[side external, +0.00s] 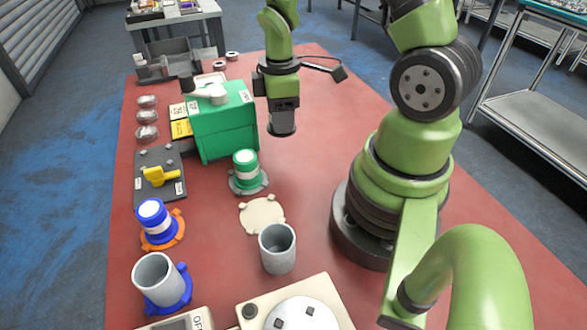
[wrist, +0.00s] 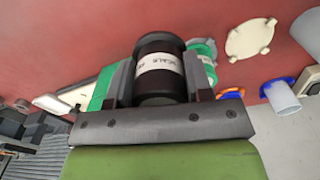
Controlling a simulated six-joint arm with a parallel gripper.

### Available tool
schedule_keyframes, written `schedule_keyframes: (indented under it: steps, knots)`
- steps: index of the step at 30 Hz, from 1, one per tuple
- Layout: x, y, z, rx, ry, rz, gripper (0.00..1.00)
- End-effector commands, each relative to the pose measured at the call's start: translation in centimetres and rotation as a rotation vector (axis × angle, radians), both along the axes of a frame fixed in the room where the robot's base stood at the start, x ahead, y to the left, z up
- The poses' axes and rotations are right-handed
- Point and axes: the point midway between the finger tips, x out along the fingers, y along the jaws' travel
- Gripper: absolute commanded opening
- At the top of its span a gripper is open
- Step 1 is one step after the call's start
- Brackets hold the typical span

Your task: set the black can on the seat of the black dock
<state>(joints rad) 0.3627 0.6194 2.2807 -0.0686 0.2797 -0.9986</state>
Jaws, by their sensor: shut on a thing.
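The black can with a white label band (wrist: 160,68) is between the two jaws of my gripper (wrist: 160,85) in the wrist view. In the side view my gripper (side external: 282,108) holds the can (side external: 283,125) above the red table, right of the green box. I cannot clearly pick out a black dock. A dark plate (side external: 147,186) with a yellow piece (side external: 160,175) on it lies left on the table; I cannot tell whether it is the dock.
A green can (side external: 245,161) stands on a grey-green dock, and a blue can (side external: 153,217) on an orange dock (side external: 164,242). A flat cream dock (side external: 262,215) is empty. Grey cups (side external: 277,250) stand in front.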

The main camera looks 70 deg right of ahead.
Motion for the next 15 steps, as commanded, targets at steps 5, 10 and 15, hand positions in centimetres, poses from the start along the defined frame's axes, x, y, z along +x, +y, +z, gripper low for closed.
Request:
schedule_keyframes:
  steps: [5, 10, 15]
  knots:
    - [-0.1, 0.1, -3.1, 0.002, 0.005, -0.001, 0.2]
    - [0.0, 0.0, -4.3, 0.001, 0.002, -0.002, 0.2]
    - [0.0, 0.0, -6.6, 0.002, 0.005, -0.001, 0.2]
